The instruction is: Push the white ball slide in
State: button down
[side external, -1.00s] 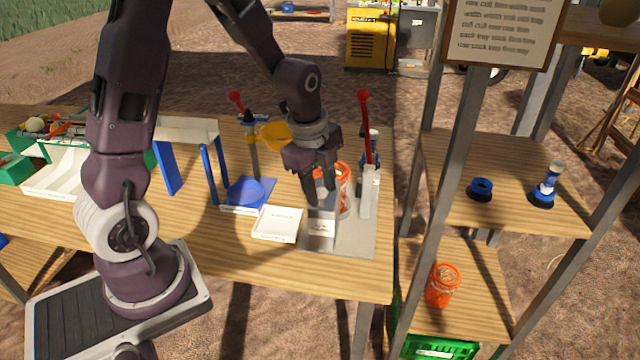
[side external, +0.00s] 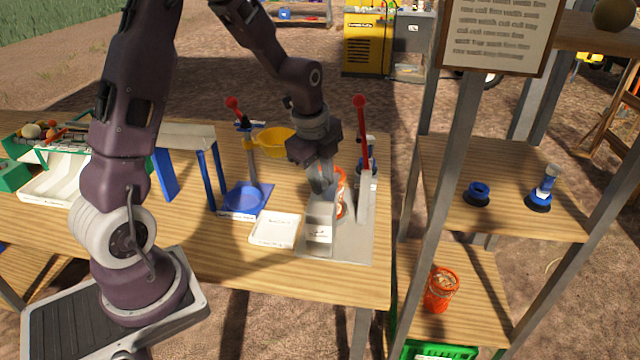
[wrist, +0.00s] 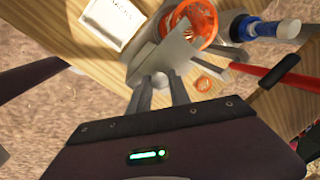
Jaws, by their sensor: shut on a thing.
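The grey metal press-like device (side external: 352,243) stands at the right end of the table, with a grey block (side external: 321,212) at its front. My gripper (side external: 320,188) reaches down to the top of this block. In the wrist view, the fingertips (wrist: 161,80) are close together on a small pale piece that they largely hide. This looks like part of the white ball slide, but its ball shape is not clear.
An orange basket (side external: 341,190) stands in the device behind the block, beside a red-handled lever (side external: 361,125). A white tray (side external: 275,229) lies to the left. A blue stand with a yellow bowl (side external: 273,141) is further left. The shelf rack (side external: 500,200) stands right.

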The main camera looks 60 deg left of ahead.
jog(key=shift+w+a, duration=0.15)
jog(key=c, duration=1.1)
grip_release()
notch_tip(320, 180, up, 5)
jog(key=shift+r, duration=0.5)
